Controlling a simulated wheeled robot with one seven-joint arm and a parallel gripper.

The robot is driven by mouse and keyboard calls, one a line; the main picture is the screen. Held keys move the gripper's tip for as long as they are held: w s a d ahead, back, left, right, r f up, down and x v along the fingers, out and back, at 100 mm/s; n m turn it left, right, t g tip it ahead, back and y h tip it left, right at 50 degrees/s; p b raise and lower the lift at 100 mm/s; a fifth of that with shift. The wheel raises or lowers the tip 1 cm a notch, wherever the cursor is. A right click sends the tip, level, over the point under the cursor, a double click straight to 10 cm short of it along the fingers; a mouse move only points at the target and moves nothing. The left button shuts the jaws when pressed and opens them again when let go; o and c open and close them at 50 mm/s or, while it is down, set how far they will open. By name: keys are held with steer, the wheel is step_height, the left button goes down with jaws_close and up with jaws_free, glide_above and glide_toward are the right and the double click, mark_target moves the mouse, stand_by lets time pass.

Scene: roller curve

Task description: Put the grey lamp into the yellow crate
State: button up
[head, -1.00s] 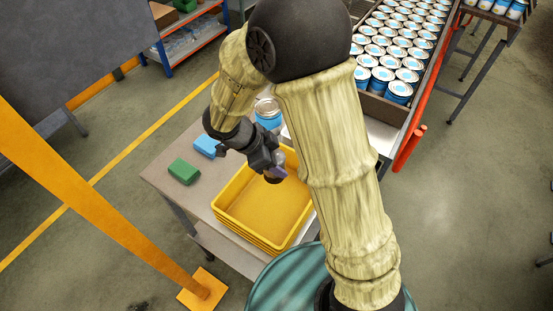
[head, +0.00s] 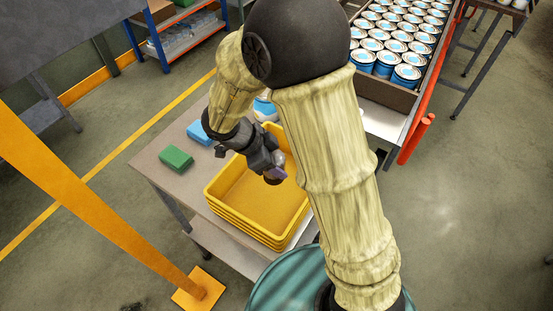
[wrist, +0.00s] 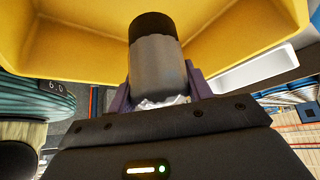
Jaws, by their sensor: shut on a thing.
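The grey lamp (wrist: 158,65) is a grey cylinder with a black end, held between the purple fingers of my gripper (wrist: 162,92) in the wrist view. My gripper (head: 278,174) is shut on it. In the head view the gripper is over the back right part of the yellow crate (head: 232,218), and only a small dark part of the lamp shows there. The crate is on a grey table, and its visible floor is empty. In the wrist view the crate (wrist: 75,45) spreads behind the lamp. My arm hides the crate's right side.
A green block (head: 176,157) and a blue block (head: 200,132) lie on the table (head: 160,170) left of the crate. A paint can (head: 264,108) stands behind my gripper. An orange post (head: 110,210) rises at the left.

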steer(key=f, duration=0.1)
steer(key=f+b, duration=0.1)
steer(key=f, duration=0.1)
steer(key=shift+s+a+f, duration=0.1)
steer(key=shift+s+f, duration=0.1)
steer(key=shift+f, duration=0.05)
steer(key=shift+w+f+b, duration=0.2)
steer(key=shift+f+b, duration=0.5)
steer(key=shift+f, duration=0.55)
steer(key=shift+s+f, duration=0.1)
steer(key=shift+f, duration=0.35)
steer(key=o, duration=1.1)
step_height(320, 180, up, 10)
steer(key=p, duration=1.1)
steer(key=shift+f, duration=0.2)
